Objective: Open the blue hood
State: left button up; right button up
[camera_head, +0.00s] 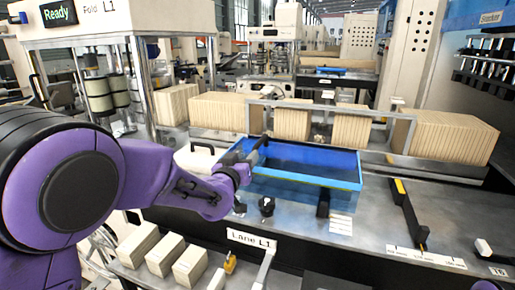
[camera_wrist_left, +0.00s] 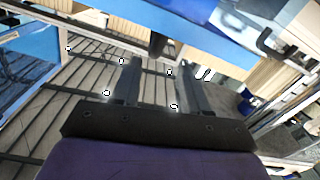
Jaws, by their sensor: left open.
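The blue hood (camera_head: 310,181) is a shallow, blue-rimmed frame on the metal table in the middle of the head view. In the left wrist view a blue bar (camera_wrist_left: 165,25), apparently its edge, crosses the top, with a dark post (camera_wrist_left: 158,45) hanging from it. My left gripper (camera_head: 250,152) is at the hood's left rim in the head view. In the left wrist view its two fingers (camera_wrist_left: 160,82) are apart and nothing shows between their tips except the slatted background; the post is just beyond them. Contact cannot be told. My right gripper is in neither view.
Stacks of kraft folds (camera_head: 440,137) stand behind the hood, with a grey metal rail (camera_head: 335,107) in front. Small blocks (camera_head: 160,255) sit at the lower left. A black bar with a yellow end (camera_head: 408,212) lies to the right. Bare table (camera_head: 455,215) shows at right.

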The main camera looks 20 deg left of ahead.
aim_at(258, 142)
pick_arm(q)
jog(key=w+p, duration=0.1)
jog(key=w, duration=0.2)
jog(key=w+d+p, duration=0.1)
jog(key=w, duration=0.1)
jog(key=w+p, duration=0.1)
jog(key=w, duration=0.2)
jog(key=shift+w+d+r, duration=0.15)
jog(key=shift+w, duration=0.55)
jog(key=shift+s, duration=0.1)
grip_shut()
jog(key=shift+a, duration=0.2)
